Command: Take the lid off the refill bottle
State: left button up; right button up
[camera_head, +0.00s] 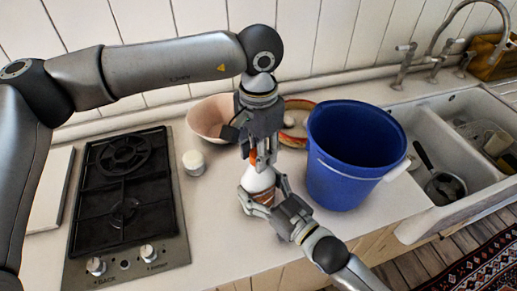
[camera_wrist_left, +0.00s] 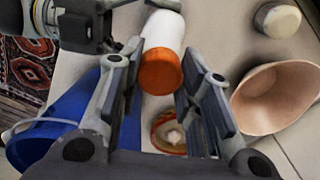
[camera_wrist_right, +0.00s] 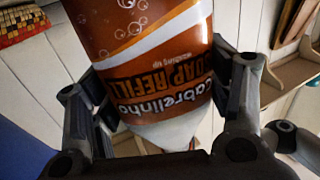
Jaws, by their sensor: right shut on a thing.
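The lid also shows in the left wrist view (camera_wrist_left: 160,72), between and beyond the fingers. The label reads "soap refill" in the right wrist view (camera_wrist_right: 160,75). My right gripper (camera_head: 265,198) is shut on the bottle's body from the front right. My left gripper (camera_head: 256,152) points down above the bottle. Its fingers are spread on either side of the lid, with gaps visible in the left wrist view (camera_wrist_left: 158,75).
A blue bucket (camera_head: 345,165) stands close right of the bottle. A pink bowl (camera_head: 207,120) and a round dish (camera_head: 297,112) are behind it. A small white-lidded jar (camera_head: 194,162) and the black hob (camera_head: 125,200) are left. The sink (camera_head: 455,150) is at right.

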pick_arm(q)
jog(key=c, duration=0.5)
jog(key=shift+o, duration=0.2)
jog(key=n, duration=1.3)
jog(key=shift+n, duration=0.4)
jog(key=n, duration=1.5)
jog(key=shift+r, duration=0.1)
jog(key=n, duration=1.3)
jog(key=shift+n, duration=0.3)
jog(key=n, duration=1.1)
jog(key=shift+w+n, duration=0.1)
jog(key=shift+n, duration=0.3)
jog(key=shift+r, duration=0.2)
